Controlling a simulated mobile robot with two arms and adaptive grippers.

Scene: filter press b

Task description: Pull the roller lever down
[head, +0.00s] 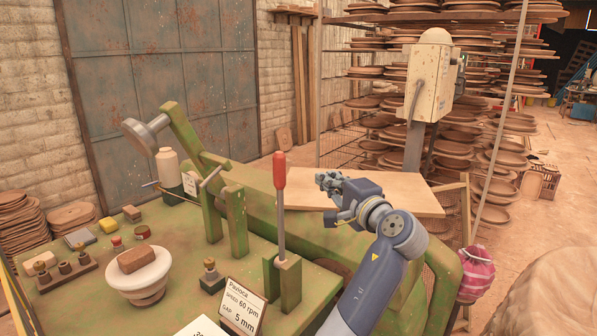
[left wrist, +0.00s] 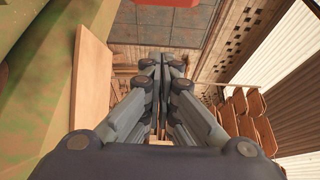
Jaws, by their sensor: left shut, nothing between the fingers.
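A thin upright lever with a red handle (head: 280,170) rises from a green block on the green machine. A green arm with a grey metal roller-like end (head: 145,132) slants up at the machine's far left. I cannot tell from the pictures which is the roller lever. My left gripper (head: 322,182) is shut and empty, to the right of the red handle and apart from it, above the board. In the left wrist view its fingers (left wrist: 163,66) are together, and a red piece (left wrist: 168,3), probably the handle, shows at the top edge.
A pale board (head: 360,192) lies behind my gripper. A grey post with a box (head: 430,80) stands behind, before racks of plates.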

